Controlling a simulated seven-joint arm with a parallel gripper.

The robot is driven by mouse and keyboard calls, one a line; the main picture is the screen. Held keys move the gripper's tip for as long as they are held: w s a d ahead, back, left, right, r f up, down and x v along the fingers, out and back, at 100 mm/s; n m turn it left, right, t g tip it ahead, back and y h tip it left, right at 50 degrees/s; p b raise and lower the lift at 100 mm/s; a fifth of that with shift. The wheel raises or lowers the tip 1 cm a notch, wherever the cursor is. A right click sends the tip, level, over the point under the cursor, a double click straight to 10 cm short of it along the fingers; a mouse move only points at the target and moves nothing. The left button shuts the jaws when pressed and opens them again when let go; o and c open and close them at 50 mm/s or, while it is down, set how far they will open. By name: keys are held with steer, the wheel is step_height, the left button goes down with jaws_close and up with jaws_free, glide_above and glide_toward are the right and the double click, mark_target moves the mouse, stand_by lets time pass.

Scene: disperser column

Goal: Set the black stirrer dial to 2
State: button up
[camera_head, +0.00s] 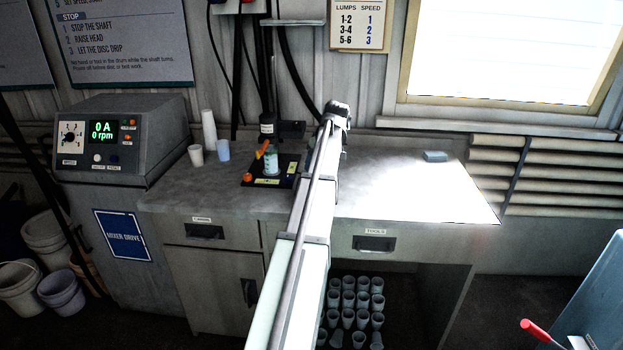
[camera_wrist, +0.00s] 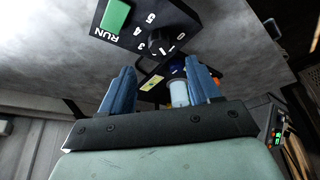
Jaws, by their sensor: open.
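The black stirrer dial (camera_wrist: 158,42) sits on a black panel with white numbers and a green RUN button (camera_wrist: 115,14) in the wrist view. I cannot tell its pointer's exact setting. My gripper (camera_wrist: 160,64) is open, its two blue fingers apart and the dial beyond their tips, roughly between them; nothing is held. In the head view the stirrer (camera_head: 267,126) stands on the bench above a clear beaker (camera_head: 271,162) on a black base. I cannot make out the stirrer dial there.
The mixer drive cabinet (camera_head: 125,140), with its own knob and green display, stands at the left. White cups (camera_head: 209,130) stand beside the stirrer base. An orange-handled tool (camera_head: 263,149) is by the beaker. A small blue block (camera_head: 434,156) lies right on the otherwise clear bench (camera_head: 400,190).

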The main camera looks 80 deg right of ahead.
steer(key=x, duration=0.8)
steer(key=shift+c, duration=0.4)
steer(key=c, duration=1)
steer(key=shift+o, duration=0.2)
steer(key=m+g, duration=0.1)
steer(key=m, duration=0.2)
steer(key=shift+w+a+m+h, duration=0.1)
steer(key=shift+m+h, duration=0.2)
steer(key=shift+h, duration=0.1)
steer(key=shift+w+m+g+h, duration=0.15)
steer(key=shift+m+g, duration=0.25)
steer(key=shift+m, duration=0.55)
steer(key=shift+s+m+g+h, duration=0.15)
steer(key=shift+m+g, duration=0.25)
steer(key=shift+m, duration=0.55)
steer(key=shift+w, duration=0.1)
